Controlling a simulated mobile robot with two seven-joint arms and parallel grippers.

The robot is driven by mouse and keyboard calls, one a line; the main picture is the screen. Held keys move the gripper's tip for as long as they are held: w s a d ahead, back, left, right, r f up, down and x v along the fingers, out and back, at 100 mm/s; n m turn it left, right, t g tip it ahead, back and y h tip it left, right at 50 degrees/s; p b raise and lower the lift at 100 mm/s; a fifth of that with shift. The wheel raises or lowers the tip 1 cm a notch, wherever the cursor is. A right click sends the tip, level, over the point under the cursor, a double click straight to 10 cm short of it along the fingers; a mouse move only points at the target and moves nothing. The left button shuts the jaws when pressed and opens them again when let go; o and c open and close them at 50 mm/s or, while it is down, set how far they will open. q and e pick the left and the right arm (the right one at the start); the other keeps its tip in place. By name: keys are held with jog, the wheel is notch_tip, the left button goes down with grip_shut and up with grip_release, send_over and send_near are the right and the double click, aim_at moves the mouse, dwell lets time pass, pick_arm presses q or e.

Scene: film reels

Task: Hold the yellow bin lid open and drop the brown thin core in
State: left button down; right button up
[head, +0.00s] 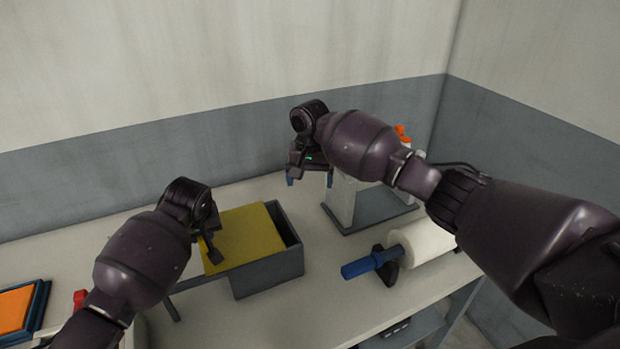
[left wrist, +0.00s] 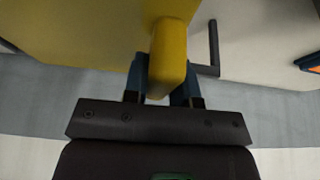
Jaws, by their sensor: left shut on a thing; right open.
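The bin (head: 268,278) is a grey box on the worktop, with a yellow lid (head: 250,234). The lid looks tilted, and a dark strip of the bin's inside shows along its right side. My left gripper (head: 212,248) is at the lid's left part. In the left wrist view, its blue fingers (left wrist: 163,85) are shut on a yellow handle (left wrist: 170,50) on the lid. My right gripper (head: 309,178) is open, above the worktop to the right of the bin and behind it. Nothing shows between its blue fingertips. I cannot make out the brown thin core.
A grey and white stand (head: 345,203) is behind my right arm. A white roll (head: 425,242) with a blue handle (head: 362,267) lies at the right. A blue tray with an orange inside (head: 15,306) is at the far left. The worktop front of the bin (head: 290,315) is clear.

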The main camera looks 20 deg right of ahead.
aim_at(218, 234)
pick_arm(q)
jog(key=shift+d, duration=1.75)
jog(key=c, duration=0.8)
grip_release()
jog(key=shift+c, duration=0.2)
jog(key=v, duration=1)
jog(key=shift+s+r+b, duration=0.2)
jog(key=shift+r+b, duration=0.15)
jog(key=shift+b, duration=0.05)
